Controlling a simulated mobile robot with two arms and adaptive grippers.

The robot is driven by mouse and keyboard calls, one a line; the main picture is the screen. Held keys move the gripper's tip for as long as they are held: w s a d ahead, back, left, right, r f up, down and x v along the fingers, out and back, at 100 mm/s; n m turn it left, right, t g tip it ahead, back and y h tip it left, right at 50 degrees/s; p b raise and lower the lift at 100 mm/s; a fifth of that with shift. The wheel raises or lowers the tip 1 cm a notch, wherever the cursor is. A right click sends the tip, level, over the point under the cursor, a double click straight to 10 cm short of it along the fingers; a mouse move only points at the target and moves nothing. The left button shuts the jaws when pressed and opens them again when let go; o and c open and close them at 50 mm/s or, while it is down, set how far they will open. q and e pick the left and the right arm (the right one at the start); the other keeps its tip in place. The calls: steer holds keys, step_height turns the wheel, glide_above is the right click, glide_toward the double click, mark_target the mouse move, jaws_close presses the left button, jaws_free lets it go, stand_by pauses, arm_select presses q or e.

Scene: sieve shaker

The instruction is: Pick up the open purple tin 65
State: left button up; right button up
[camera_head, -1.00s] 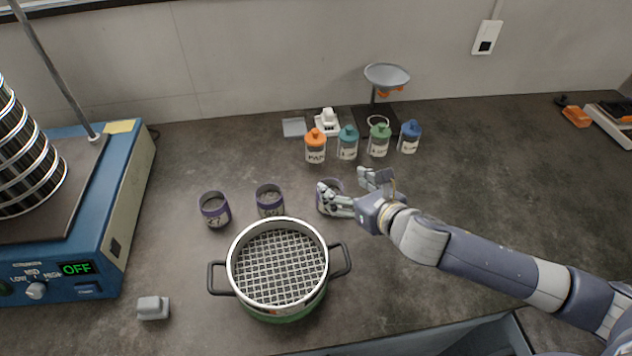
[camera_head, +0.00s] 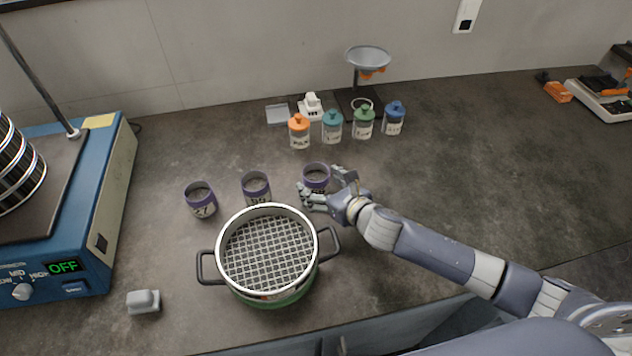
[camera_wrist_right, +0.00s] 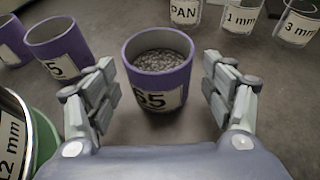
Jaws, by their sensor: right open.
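The open purple tin 65 (camera_wrist_right: 160,72) stands upright on the bench in the right wrist view, with grey grains inside and a white label reading 65. In the head view the same tin (camera_head: 316,174) is the rightmost of three purple tins. My right gripper (camera_wrist_right: 162,95) is open, with one finger on either side of the tin and gaps between fingers and wall. In the head view my right gripper (camera_head: 324,188) is at the tin's near side and hides part of it. My left gripper is out of view.
Two other purple tins (camera_head: 256,187) (camera_head: 200,199) stand to the left. A sieve pot with handles (camera_head: 268,256) is close in front. Several lidded jars (camera_head: 332,127) stand behind. A blue shaker (camera_head: 100,215) showing OFF is at the left.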

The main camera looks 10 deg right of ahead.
mark_target(310, 176)
steer(key=x, duration=0.2)
steer(key=shift+w, duration=0.25)
steer(key=shift+w+a+f, duration=0.15)
steer(key=shift+w+f, duration=0.05)
steer(key=shift+w, duration=0.05)
steer(key=c, duration=1.1)
steer(key=shift+c, duration=0.6)
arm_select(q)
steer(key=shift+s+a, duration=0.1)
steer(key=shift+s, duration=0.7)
arm_select(e)
steer(key=shift+w, duration=0.1)
